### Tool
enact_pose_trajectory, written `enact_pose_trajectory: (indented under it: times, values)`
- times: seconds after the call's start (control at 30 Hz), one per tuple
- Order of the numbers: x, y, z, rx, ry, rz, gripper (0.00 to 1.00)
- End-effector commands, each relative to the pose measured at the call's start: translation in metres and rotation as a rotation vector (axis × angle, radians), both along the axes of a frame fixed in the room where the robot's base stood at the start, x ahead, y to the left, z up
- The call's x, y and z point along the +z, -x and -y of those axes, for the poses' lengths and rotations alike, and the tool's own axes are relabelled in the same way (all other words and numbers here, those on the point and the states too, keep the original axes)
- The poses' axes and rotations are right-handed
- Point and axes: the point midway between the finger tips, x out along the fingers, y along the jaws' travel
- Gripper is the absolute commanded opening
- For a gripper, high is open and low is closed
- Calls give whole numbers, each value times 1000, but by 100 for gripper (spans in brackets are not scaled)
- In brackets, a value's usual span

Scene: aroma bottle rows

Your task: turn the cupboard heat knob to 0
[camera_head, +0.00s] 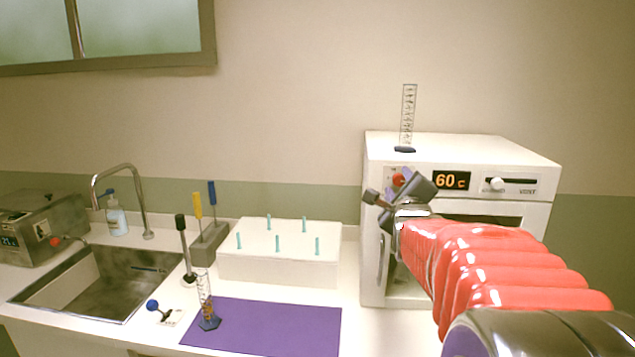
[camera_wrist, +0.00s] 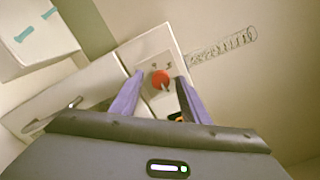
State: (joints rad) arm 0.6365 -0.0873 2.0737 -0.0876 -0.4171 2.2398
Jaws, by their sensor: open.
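The white cupboard (camera_head: 463,148) stands on the counter at the right in the head view. Its red heat knob (camera_head: 398,180) is on the upper left of the front panel, left of an orange display (camera_head: 451,181) that reads 60 C. In the wrist view the red knob (camera_wrist: 161,79) shows between the two purple fingers, with small marks around it that I cannot read. My gripper (camera_head: 385,198) is open in front of the panel, close to the knob. The fingertips (camera_wrist: 151,82) lie on either side of the knob; I cannot tell if they touch it.
A graduated cylinder (camera_head: 407,118) stands on top of the cupboard. A white vent slider (camera_head: 497,184) is right of the display. A white peg block (camera_head: 279,268), a purple mat (camera_head: 270,328) and another cylinder (camera_head: 207,303) are to the left, beyond them a sink (camera_head: 95,280).

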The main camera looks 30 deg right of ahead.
Motion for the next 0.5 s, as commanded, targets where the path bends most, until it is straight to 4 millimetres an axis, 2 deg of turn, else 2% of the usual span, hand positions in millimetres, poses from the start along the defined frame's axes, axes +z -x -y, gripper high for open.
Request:
enact_pose_trajectory:
  times: [0.33,0.5]
  values:
    - [0,-3,2,0,0,0,42]
    - [0,-3,2,0,0,0,30]
